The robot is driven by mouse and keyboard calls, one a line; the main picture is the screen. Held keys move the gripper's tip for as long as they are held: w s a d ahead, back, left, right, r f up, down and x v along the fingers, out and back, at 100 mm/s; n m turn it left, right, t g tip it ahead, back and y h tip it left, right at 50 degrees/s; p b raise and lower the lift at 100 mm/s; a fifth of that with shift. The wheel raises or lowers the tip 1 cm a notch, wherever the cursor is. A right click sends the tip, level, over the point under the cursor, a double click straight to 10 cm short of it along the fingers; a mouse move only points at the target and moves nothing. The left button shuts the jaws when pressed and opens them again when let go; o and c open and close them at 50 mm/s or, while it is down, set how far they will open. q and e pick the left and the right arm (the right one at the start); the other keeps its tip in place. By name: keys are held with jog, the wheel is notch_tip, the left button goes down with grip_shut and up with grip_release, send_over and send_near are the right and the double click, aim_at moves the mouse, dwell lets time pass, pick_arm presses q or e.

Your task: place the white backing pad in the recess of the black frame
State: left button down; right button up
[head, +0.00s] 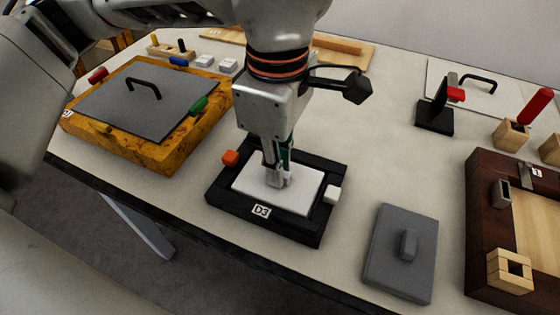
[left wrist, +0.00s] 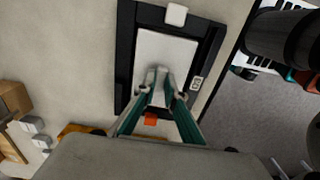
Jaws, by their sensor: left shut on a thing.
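The black frame (head: 225,200) labelled D3 lies flat on the table, with an orange block and a white block on its rim. The white backing pad (head: 305,190) shows within the frame's opening, with its edges roughly in line with the frame's. I cannot tell whether it rests on the recess floor. My left gripper (head: 278,180) points down over the pad, shut on the pad's small raised grip. In the left wrist view the pad (left wrist: 165,55) lies inside the frame (left wrist: 125,60), and the gripper (left wrist: 160,82) reaches its middle. My right gripper is not in view.
A burl wood frame (head: 150,155) with a grey handled panel stands at the left. A grey pad with a knob (head: 388,265) lies to the right, and a dark brown frame (head: 480,230) is at the far right. The table's front edge runs close to the black frame.

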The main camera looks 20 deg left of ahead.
pick_arm(q)
jog(key=shift+s+r, duration=0.1)
jog(key=shift+r, duration=0.05)
jog(key=c, duration=2.1)
grip_release()
notch_tip(320, 180, up, 12)
jog(key=p, duration=0.2)
jog(key=shift+p, duration=0.35)
